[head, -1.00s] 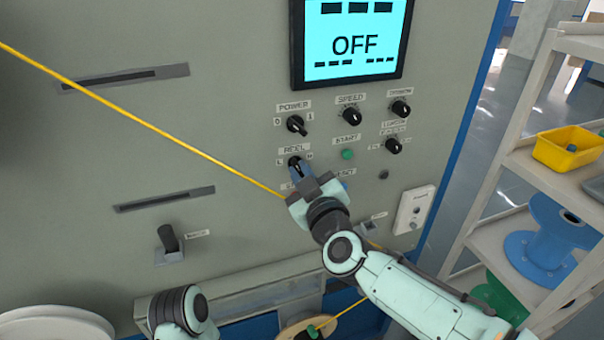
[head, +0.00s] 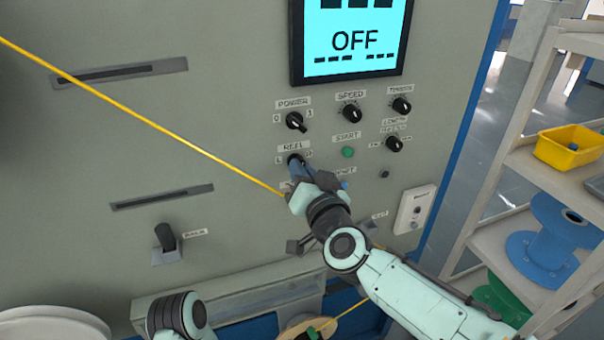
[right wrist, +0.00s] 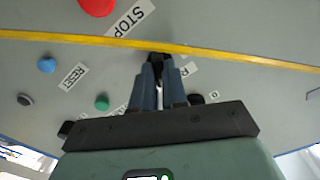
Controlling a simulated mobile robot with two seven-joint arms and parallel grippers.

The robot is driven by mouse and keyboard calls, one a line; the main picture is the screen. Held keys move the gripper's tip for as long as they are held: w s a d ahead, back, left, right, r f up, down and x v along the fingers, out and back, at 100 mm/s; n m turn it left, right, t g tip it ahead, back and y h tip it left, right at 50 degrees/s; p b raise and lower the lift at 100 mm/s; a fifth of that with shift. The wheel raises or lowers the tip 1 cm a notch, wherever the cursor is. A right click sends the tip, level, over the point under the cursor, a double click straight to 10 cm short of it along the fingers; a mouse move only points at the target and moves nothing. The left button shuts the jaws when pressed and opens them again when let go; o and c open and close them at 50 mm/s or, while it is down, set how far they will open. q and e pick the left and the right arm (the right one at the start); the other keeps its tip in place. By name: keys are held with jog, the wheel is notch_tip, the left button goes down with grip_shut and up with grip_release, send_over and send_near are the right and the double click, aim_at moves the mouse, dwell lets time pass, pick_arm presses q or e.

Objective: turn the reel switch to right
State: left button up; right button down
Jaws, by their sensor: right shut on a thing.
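The reel switch (head: 295,158) is a small black knob under the REEL label on the grey machine panel, with L and R marks beside it. My right gripper (head: 296,167) is at the switch with its fingers closed on the knob, which they mostly hide. In the right wrist view the two blue-grey fingers (right wrist: 160,80) meet on the dark knob (right wrist: 160,60), beside the R label. The knob's exact pointing direction is hidden. An arm link of mine shows at the lower left, but my left gripper is not visible.
A yellow cable (head: 150,124) runs diagonally across the panel and passes close to my right gripper. The power knob (head: 295,121), speed knob (head: 351,113) and green start button (head: 347,152) are nearby. The screen (head: 352,40) reads OFF. A shelf with a blue spool (head: 545,245) stands at right.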

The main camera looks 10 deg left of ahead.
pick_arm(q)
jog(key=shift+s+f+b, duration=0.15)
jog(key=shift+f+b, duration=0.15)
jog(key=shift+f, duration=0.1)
pick_arm(e)
jog(key=shift+m, duration=1.7)
jog(key=c, duration=1.2)
grip_release()
jog(key=shift+o, duration=0.2)
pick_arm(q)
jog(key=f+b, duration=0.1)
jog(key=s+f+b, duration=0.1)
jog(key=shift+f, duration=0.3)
pick_arm(e)
jog(key=v, duration=1.3)
jog(key=shift+s+d, duration=0.15)
